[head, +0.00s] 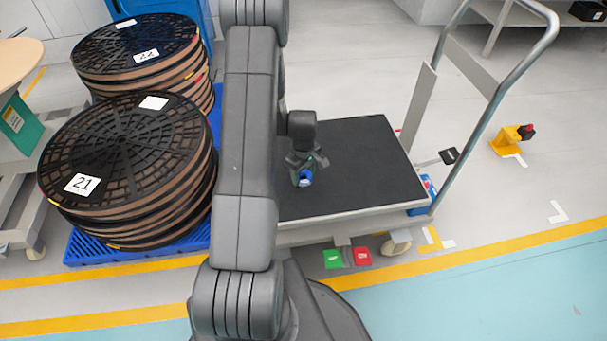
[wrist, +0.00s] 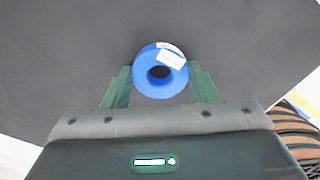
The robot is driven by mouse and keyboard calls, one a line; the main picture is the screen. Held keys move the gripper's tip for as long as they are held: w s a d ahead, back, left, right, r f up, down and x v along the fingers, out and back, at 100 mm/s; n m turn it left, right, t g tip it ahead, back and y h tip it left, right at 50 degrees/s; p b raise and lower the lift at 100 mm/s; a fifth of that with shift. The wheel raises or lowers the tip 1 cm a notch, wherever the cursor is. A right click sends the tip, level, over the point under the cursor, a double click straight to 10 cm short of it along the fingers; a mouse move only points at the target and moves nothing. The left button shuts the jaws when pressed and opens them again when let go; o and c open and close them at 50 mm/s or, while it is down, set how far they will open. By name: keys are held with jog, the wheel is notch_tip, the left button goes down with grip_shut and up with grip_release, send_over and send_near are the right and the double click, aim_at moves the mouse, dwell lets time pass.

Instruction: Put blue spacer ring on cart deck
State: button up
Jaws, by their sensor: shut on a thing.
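The blue spacer ring (wrist: 143,84) is a short blue ring with a dark centre hole and a white label. My gripper (wrist: 160,84) is shut on it, with one green finger at each side. In the head view the ring (head: 305,179) shows small below my gripper (head: 304,170), partly hidden by it. The cart deck (head: 363,160) is a flat dark grey surface. The ring is over the deck's left part in the head view. I cannot tell whether the ring touches the deck.
Stacks of black reels (head: 130,160) stand on a blue pallet (head: 90,248) at the left. The cart's metal handle (head: 500,85) rises at the right. Most of the deck is bare.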

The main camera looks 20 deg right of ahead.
jog(key=o, duration=0.5)
jog(key=shift+f, duration=0.15)
jog(key=o, duration=0.5)
notch_tip(320, 180, up, 12)
jog(key=p, duration=0.3)
jog(key=shift+r, duration=0.2)
jog(key=shift+a, duration=0.1)
